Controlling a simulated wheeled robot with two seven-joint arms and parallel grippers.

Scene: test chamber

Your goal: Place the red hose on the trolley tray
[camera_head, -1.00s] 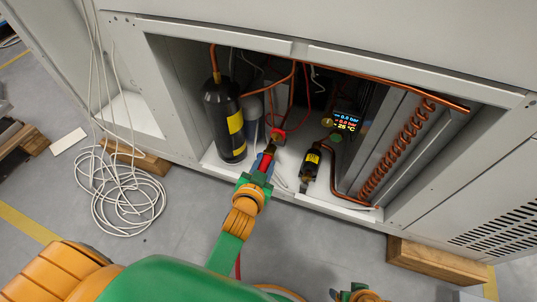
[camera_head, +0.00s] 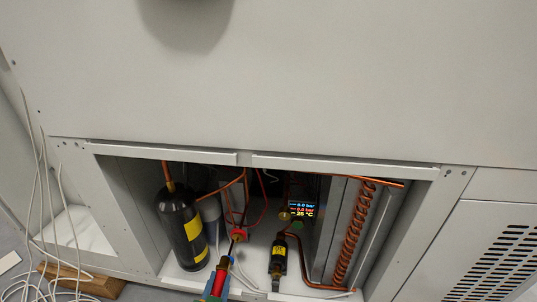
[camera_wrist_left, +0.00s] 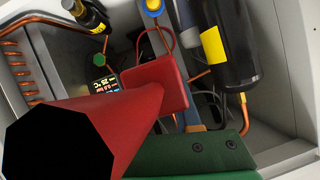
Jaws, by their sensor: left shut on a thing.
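My left gripper (camera_head: 216,287) reaches into the open bay of the grey cabinet from the bottom of the head view, shut on the red hose (camera_head: 222,274). A dark, thin end of what is held points up at a red fitting (camera_head: 238,235) on the copper pipes; I cannot tell whether they touch. In the left wrist view the red hose (camera_wrist_left: 92,125) shows close up as a large red body with a black end, beside a green part of my gripper. The rest of the hose is hidden. The trolley tray and my right gripper are not in view.
A black cylinder with a yellow label (camera_head: 182,228) stands left of the gripper. A smaller black part (camera_head: 278,257), a lit display (camera_head: 303,209) and a copper coil (camera_head: 352,235) are to the right. The cabinet's upper edge (camera_head: 190,155) overhangs the bay. White cables hang at left.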

